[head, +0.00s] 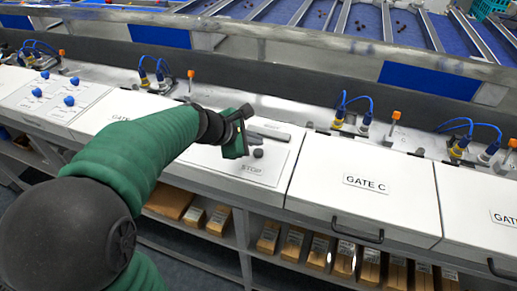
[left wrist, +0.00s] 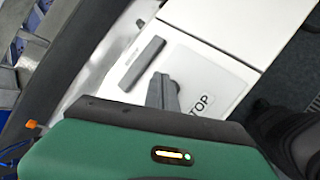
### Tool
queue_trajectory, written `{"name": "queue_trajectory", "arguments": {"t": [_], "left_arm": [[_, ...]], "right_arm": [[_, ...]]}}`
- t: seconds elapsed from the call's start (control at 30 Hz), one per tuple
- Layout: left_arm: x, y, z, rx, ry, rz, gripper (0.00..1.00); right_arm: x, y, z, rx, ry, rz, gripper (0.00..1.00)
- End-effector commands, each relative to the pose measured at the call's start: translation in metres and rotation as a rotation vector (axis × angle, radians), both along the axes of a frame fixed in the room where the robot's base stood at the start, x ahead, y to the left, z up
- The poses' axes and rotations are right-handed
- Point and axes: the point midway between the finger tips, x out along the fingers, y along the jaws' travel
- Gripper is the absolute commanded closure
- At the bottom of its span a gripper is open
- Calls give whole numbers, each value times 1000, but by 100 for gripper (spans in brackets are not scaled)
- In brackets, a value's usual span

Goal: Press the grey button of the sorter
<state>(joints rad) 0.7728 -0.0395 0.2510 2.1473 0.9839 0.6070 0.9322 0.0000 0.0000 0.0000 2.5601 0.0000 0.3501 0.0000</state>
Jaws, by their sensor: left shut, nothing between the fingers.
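The sorter's white panel (head: 225,162) carries a STOP label and a small dark grey round button (head: 258,153) just above that label. My left gripper (head: 246,146) is shut and empty, over the panel immediately left of the button; I cannot tell whether it touches it. In the left wrist view the shut fingers (left wrist: 163,93) point at the panel (left wrist: 215,70) beside the STOP lettering, and the button cannot be made out apart from them. My right gripper is not in view.
A flat grey bar (head: 268,132) lies behind the button; it also shows in the left wrist view (left wrist: 142,64). The GATE C lid (head: 350,205) is to the right. Blue knobs (head: 68,101) are at far left. Boxes (head: 292,244) fill the shelf below.

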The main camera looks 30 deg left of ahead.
Motion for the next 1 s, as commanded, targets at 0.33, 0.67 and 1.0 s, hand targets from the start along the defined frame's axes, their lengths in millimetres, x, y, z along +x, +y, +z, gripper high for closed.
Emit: {"name": "queue_trajectory", "arguments": {"t": [0.33, 0.67, 1.0], "left_arm": [[0, 0, 42, 0, -1, -1, 100], [0, 0, 44, -1, 0, 1, 100], [0, 0, 44, 0, -1, 1, 100]], "right_arm": [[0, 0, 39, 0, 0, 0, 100], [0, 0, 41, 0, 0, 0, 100], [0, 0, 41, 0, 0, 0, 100]]}}
